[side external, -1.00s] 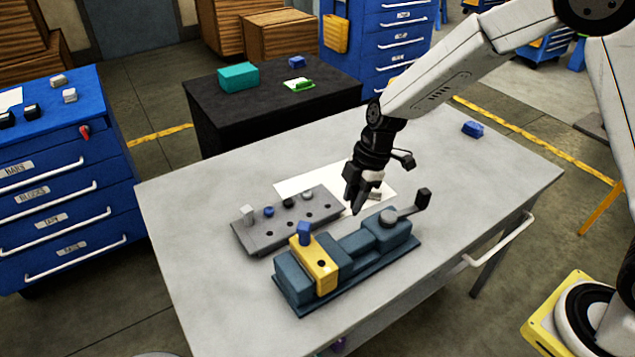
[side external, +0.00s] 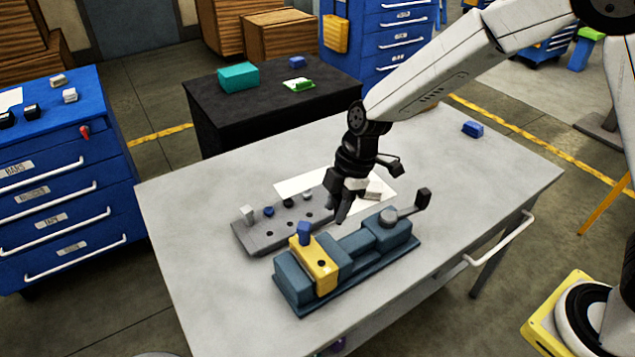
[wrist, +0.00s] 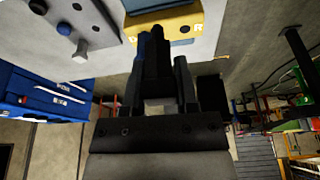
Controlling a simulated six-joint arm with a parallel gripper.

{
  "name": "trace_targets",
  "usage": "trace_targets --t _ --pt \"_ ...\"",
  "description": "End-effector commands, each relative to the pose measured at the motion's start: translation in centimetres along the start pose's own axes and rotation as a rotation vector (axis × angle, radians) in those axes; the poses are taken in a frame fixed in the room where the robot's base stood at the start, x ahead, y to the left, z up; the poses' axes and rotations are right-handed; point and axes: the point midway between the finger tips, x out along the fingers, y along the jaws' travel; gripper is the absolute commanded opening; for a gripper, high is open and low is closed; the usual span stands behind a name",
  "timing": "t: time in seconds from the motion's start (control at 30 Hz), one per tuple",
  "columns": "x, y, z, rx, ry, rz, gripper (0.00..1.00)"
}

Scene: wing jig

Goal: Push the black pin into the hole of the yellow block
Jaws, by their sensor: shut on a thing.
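The yellow block (side external: 325,278) is clamped in a blue-grey vise (side external: 365,252) on the table. A blue pin (side external: 304,231) stands in it, and a dark open hole shows in its top nearer the front. My gripper (side external: 342,213) points down above the far side of the vise, behind and to the right of the block. It is shut on a dark pin, which looks black (wrist: 157,62) between the fingers in the wrist view. The pin is apart from the block. In the side view the pin is hard to tell from the fingers.
A grey rack (side external: 262,243) with several pins and empty holes lies left of my gripper. White paper (side external: 290,186) lies behind it. The vise handle (side external: 423,198) sticks up at the right. A blue block (side external: 472,129) lies far right. The table's front left is clear.

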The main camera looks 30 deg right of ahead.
Motion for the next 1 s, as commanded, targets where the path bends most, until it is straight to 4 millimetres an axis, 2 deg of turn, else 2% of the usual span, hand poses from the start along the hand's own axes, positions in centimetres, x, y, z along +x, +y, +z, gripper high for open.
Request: trace_targets --t 0.1,0.33,0.73,1.0 --pt "-0.2 -1.3 -2.6 -0.006 0.001 0.001 0.00" --pt "-0.4 -3.1 -5.6 -0.004 0.003 0.001 0.00" --pt "-0.3 -3.5 -6.0 0.001 0.003 0.000 0.00" --pt "0.9 -3.5 -5.7 0.002 0.003 -0.001 0.00"
